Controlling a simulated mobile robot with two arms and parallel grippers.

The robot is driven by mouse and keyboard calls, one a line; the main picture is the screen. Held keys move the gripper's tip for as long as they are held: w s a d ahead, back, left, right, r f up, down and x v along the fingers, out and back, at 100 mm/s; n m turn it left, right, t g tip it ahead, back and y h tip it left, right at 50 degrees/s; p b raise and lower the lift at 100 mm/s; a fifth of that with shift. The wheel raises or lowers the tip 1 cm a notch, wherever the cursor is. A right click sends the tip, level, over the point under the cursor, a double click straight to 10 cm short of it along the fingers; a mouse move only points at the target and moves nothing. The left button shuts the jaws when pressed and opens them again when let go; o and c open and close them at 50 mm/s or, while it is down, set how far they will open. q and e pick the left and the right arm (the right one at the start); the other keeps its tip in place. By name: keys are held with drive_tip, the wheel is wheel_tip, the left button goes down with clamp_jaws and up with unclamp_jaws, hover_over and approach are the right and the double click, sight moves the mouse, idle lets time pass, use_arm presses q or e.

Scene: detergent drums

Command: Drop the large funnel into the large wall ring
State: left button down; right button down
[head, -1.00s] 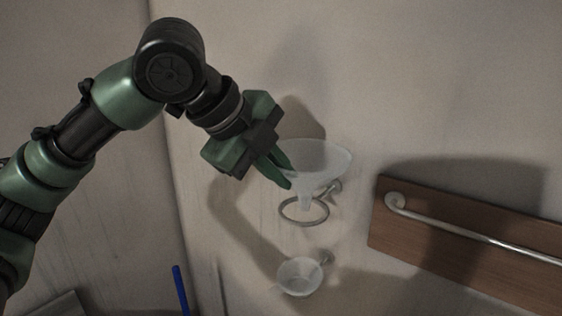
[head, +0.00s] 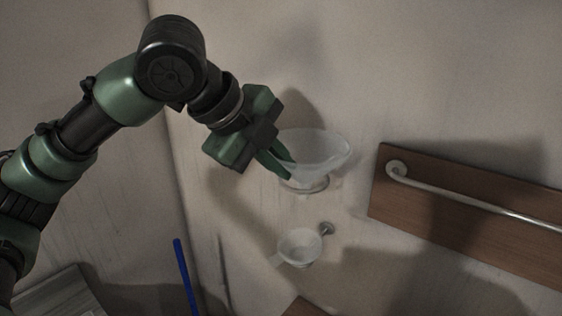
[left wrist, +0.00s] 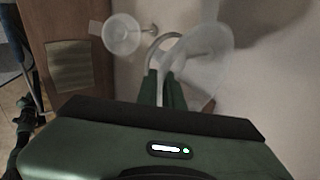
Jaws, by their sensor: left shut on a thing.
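The large funnel (head: 322,150) is translucent white and stands wide mouth up near the wall. My left gripper (head: 283,168) comes in from the left and is shut on its near left side. The large wall ring (head: 318,187), a metal loop, shows just under the funnel's cone. In the left wrist view the funnel (left wrist: 208,55) is right of the gripper's fingers (left wrist: 161,88), and the ring (left wrist: 158,40) arcs around its narrow spout. The spout seems to be within the ring, but whether the cone touches the ring is unclear. My right gripper is out of view.
A small funnel (head: 299,245) sits in a small wall holder (head: 326,228) below; it also shows in the left wrist view (left wrist: 122,35). A brown wall board (head: 400,200) with a metal rail (head: 470,203) is to the right. A blue pole (head: 184,275) stands lower left.

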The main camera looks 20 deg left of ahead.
use_arm(q)
drive_tip(key=c, duration=1.5)
unclamp_jaws()
drive_tip(key=shift+s+r, duration=0.1)
